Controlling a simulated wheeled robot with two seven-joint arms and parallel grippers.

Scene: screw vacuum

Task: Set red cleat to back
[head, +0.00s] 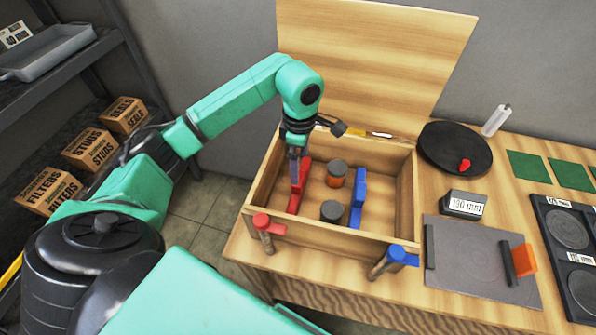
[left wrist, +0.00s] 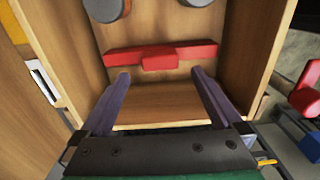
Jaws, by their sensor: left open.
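The red cleat (head: 296,200) lies inside the open wooden box, along its left side in the head view. In the left wrist view the red cleat (left wrist: 190,52) runs across the picture, with a raised block at its middle. My left gripper (head: 295,158) reaches down into the box at the cleat's far end. In the left wrist view its two dark fingers (left wrist: 160,73) are spread wide, with nothing between them. The tips appear just short of the cleat; I cannot tell whether they touch it. My right gripper is not in view.
A blue cleat (head: 358,198) and two round pieces, one orange and grey (head: 336,174), one dark (head: 331,211), are in the box. The box's lid (head: 375,60) stands open behind. Red (head: 262,221) and blue (head: 397,253) handled parts stick out at its front.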

